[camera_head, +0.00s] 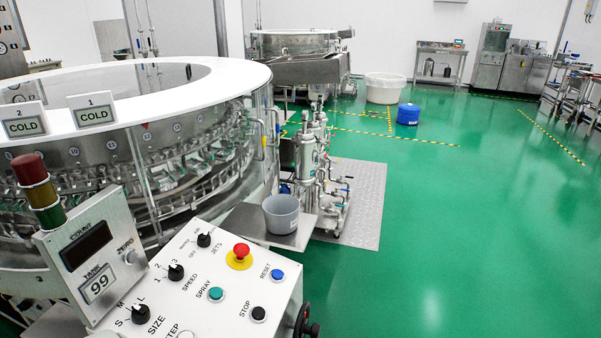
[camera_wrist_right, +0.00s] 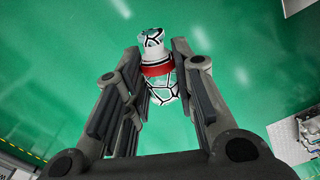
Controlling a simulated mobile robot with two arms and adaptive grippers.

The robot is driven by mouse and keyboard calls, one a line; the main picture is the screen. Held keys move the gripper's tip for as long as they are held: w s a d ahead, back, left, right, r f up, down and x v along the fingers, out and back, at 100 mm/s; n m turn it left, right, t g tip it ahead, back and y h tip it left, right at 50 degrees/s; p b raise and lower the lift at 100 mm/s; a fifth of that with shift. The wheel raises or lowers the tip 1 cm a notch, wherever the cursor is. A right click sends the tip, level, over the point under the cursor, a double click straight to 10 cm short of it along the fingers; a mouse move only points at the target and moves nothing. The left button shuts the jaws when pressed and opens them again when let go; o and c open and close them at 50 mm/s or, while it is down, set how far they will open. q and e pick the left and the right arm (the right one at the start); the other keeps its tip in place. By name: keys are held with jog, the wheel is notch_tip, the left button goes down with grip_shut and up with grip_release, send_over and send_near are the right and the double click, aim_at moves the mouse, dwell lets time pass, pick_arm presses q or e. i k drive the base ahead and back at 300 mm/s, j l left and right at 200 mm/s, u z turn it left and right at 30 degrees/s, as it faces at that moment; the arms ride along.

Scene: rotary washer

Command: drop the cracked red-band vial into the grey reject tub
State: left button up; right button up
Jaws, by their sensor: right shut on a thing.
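The cracked vial (camera_wrist_right: 157,64) shows in the right wrist view, with a red band and dark crack lines on its clear glass. My right gripper (camera_wrist_right: 158,75) is shut on it, one finger on each side, with green floor behind. The grey reject tub (camera_head: 281,213) stands on a small metal shelf beside the washer in the head view. Its inside looks empty from here, though the bottom is partly hidden. Neither gripper shows in the head view, so the distance from the vial to the tub cannot be told.
The control panel (camera_head: 205,285) with knobs and a red stop button is in front of the tub. The round washer (camera_head: 150,150) fills the left. Steel filters and pipes (camera_head: 312,155) stand just behind the tub. Green floor (camera_head: 460,230) is clear at right.

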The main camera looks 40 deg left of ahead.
aim_at(284, 227)
jog(key=i+l+u, duration=0.1)
jog(key=u, duration=0.3)
jog(key=i+l+u, duration=0.1)
jog(key=u, duration=0.3)
jog(key=i+l+u, duration=0.15)
jog(key=u, duration=0.25)
jog(key=l+u, duration=0.25)
jog(key=u, duration=0.15)
jog(key=i+l+u, duration=0.15)
jog(key=l+u, duration=0.2)
jog(key=i+l+u, duration=0.15)
jog(key=l+u, duration=0.95)
jog(key=l, duration=0.15)
jog(key=i, duration=0.05)
